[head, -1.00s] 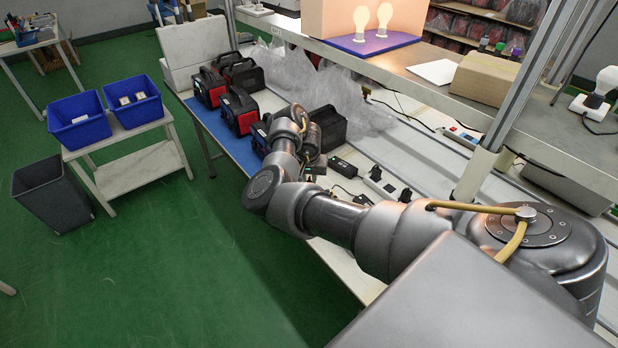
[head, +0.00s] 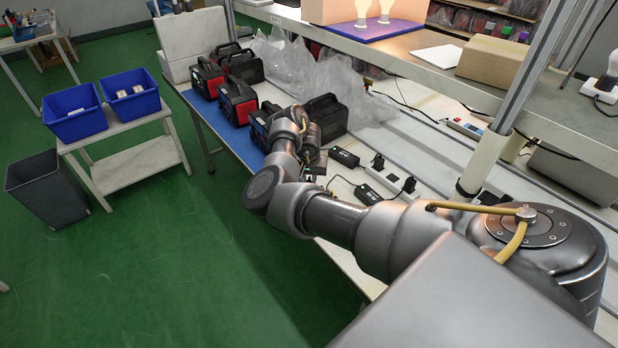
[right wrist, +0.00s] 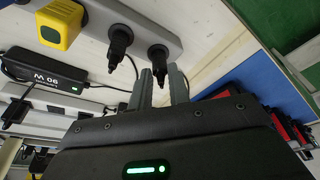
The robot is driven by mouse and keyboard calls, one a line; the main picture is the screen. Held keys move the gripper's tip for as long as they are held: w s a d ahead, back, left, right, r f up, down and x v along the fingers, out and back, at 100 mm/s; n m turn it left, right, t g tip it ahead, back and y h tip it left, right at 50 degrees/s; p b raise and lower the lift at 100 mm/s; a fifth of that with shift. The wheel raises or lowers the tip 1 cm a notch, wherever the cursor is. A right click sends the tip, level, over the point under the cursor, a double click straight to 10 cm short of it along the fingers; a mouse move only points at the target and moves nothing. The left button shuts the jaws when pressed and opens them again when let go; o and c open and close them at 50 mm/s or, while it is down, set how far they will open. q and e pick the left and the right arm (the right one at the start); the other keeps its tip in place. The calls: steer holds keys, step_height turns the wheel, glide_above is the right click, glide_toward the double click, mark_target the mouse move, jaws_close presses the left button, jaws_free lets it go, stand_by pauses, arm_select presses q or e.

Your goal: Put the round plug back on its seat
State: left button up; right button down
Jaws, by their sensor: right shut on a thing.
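The black round plug (right wrist: 158,56) is at the fingertips of my right gripper (right wrist: 161,73) in the right wrist view. The fingers are shut on it, one on each side, and its cord runs down between them. The plug lies against the end of a white power strip (right wrist: 172,22). I cannot tell whether it is fully seated or just above the strip. My left gripper is out of view.
A second black plug (right wrist: 120,38) stands in the strip close beside, with a yellow plug (right wrist: 60,24) farther left. A black adapter marked M 06 (right wrist: 45,76) lies near them. Red and black power stations (head: 238,102) line the bench beyond my arm.

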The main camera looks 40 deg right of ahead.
steer(key=shift+s+a+f, duration=0.1)
steer(key=shift+s+f, duration=0.1)
steer(key=shift+f, duration=0.1)
steer(key=shift+s+f+p, duration=0.1)
steer(key=shift+p, duration=0.35)
stand_by(0.6)
steer(key=c, duration=1.6)
jaws_free()
steer(key=shift+c, duration=0.2)
steer(key=o, duration=0.4)
steer(key=shift+w+d, duration=0.2)
steer(key=shift+a+r, duration=0.15)
steer(key=shift+r, duration=0.3)
steer(key=p+v, duration=0.3)
steer(key=v, duration=0.7)
